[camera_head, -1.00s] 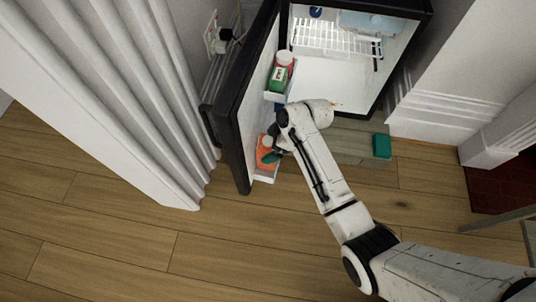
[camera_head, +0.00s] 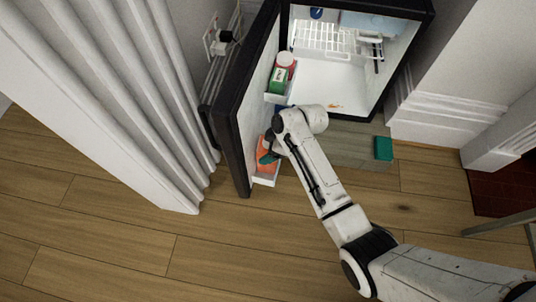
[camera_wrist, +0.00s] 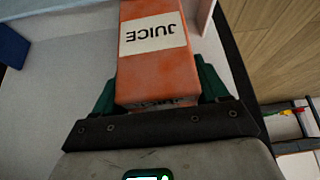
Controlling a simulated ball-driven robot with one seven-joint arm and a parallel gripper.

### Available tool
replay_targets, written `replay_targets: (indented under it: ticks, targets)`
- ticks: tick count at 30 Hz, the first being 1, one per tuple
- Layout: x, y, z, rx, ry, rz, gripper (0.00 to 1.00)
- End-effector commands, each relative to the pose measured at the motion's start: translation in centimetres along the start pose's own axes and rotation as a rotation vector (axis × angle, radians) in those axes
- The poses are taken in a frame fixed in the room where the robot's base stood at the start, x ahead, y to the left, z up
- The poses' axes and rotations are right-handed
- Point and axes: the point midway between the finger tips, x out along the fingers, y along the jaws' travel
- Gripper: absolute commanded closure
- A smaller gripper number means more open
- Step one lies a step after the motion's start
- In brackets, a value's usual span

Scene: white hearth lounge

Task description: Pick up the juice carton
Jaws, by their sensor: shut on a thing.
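The orange juice carton (camera_wrist: 158,70) with a white JUICE label fills the middle of the wrist view. My gripper (camera_wrist: 157,92) has a green finger on each side of it and is shut on it. In the head view the carton (camera_head: 265,155) shows in the lower white bin (camera_head: 266,180) of the open fridge door (camera_head: 236,130). There my gripper (camera_head: 267,158) is partly hidden behind my arm. I cannot tell whether the carton touches the bin floor.
A green and white carton (camera_head: 279,78) and a pink-topped container (camera_head: 286,60) stand in the upper door bin. The fridge interior (camera_head: 330,85) is open, with a wire shelf (camera_head: 322,38). A white corrugated panel (camera_head: 130,90) stands left.

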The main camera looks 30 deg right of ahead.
Motion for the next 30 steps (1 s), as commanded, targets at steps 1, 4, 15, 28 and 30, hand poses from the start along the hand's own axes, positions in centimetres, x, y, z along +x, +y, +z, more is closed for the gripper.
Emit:
replay_targets:
  ticks: [1, 4, 15, 28, 30]
  targets:
    - [0.0, 0.0, 0.0, 0.000, 0.000, 0.000, 0.63]
    - [0.0, 0.0, 0.0, 0.000, 0.000, 0.000, 0.72]
    - [-0.3, 0.1, -0.2, -0.001, 0.001, 0.002, 0.78]
    - [-4.9, 0.1, -2.9, -0.002, 0.002, 0.003, 0.78]
    - [-5.9, 0.1, -3.5, -0.001, 0.002, 0.003, 0.78]
